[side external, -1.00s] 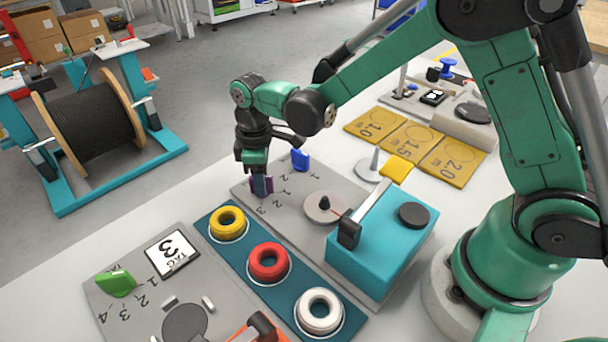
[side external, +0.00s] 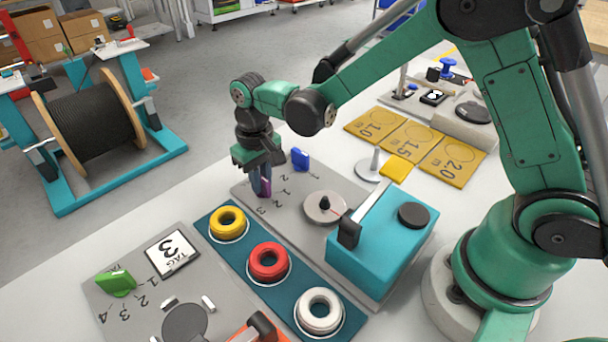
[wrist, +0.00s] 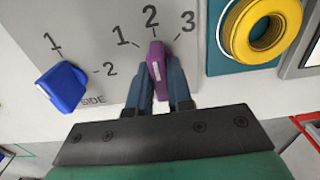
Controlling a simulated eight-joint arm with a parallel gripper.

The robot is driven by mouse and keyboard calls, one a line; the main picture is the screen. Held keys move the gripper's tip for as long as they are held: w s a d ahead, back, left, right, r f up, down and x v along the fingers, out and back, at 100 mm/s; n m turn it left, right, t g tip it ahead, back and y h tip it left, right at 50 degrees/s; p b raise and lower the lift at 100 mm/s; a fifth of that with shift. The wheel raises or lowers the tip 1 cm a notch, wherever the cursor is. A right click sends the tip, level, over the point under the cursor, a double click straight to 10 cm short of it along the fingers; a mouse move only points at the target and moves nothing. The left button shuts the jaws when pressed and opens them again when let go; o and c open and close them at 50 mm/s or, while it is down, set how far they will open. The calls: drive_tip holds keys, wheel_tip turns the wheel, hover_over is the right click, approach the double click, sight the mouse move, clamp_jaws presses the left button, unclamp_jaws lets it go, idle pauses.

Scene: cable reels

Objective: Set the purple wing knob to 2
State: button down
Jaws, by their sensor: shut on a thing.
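The purple wing knob (wrist: 157,62) sits on the grey panel (wrist: 100,20) between the fingers of my gripper (wrist: 158,80) in the wrist view. The fingers are shut on its two sides. Its narrow end points up at, or very nearly at, the printed 2 (wrist: 150,15), with 1 to the left and 3 to the right. In the side view the purple knob (side external: 265,187) shows partly behind my gripper (side external: 262,180), which is down at the panel.
A blue wing knob (wrist: 62,87) with its own 1 and 2 marks stands left of the purple one in the wrist view. A yellow ring (wrist: 262,24) lies at the upper right.

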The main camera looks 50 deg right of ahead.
drive_tip(key=c, duration=0.8)
unclamp_jaws()
drive_tip(key=shift+c, duration=0.2)
wheel_tip(320, 180, up, 7)
